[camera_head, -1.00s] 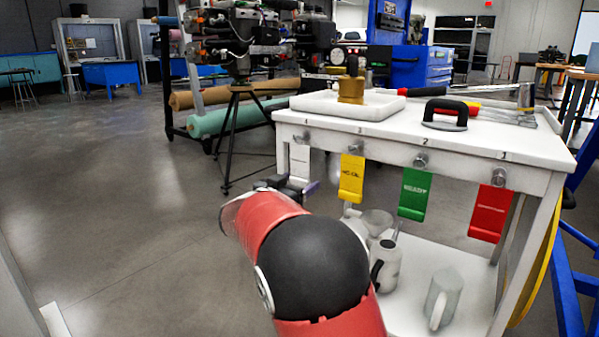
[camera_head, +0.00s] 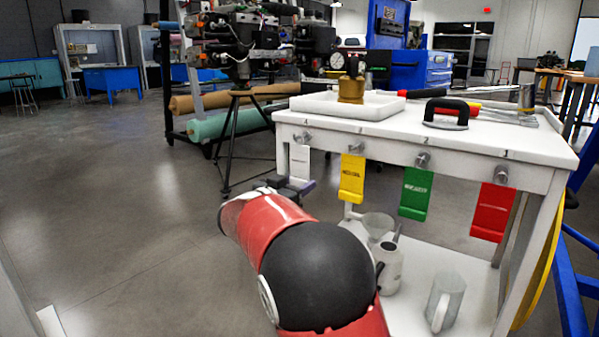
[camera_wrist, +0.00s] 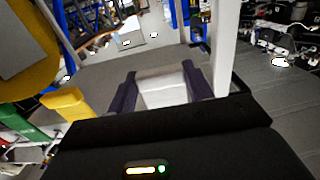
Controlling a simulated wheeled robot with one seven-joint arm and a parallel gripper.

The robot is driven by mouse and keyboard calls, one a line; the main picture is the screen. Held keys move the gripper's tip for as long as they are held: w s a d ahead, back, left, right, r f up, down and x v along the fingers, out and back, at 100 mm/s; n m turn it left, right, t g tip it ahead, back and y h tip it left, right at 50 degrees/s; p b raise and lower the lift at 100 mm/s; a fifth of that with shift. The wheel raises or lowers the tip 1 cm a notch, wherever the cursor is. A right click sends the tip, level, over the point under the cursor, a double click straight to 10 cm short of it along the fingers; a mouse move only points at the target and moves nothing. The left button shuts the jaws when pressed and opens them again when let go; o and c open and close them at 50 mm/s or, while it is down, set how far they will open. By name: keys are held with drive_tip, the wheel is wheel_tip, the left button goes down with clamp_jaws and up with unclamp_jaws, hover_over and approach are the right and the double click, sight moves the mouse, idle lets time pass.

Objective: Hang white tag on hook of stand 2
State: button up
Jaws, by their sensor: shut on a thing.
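The white tag (camera_head: 299,161) hangs below the leftmost hook (camera_head: 303,138) on the front edge of a white table (camera_head: 440,165). My gripper (camera_head: 297,187) is at its lower end, partly hidden by my red and black arm. In the wrist view the white tag (camera_wrist: 165,88) lies between the two dark fingers (camera_wrist: 160,90), and the gripper is shut on it. Whether the tag's top still rests on its hook is too small to tell. A yellow tag (camera_head: 352,179), a green tag (camera_head: 415,194) and a red tag (camera_head: 492,211) hang on the other hooks to the right.
A white tray (camera_head: 372,107) with a brass part, a black-handled tool (camera_head: 446,116) and other tools lie on the tabletop. A watering can (camera_head: 389,267) and a grey jug (camera_head: 446,302) stand on the lower shelf. The floor to the left is open.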

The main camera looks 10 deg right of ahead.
drive_tip(key=c, duration=0.5)
drive_tip(key=shift+s+a, duration=0.45)
drive_tip(key=shift+a, duration=0.1)
drive_tip(key=shift+v, duration=1.25)
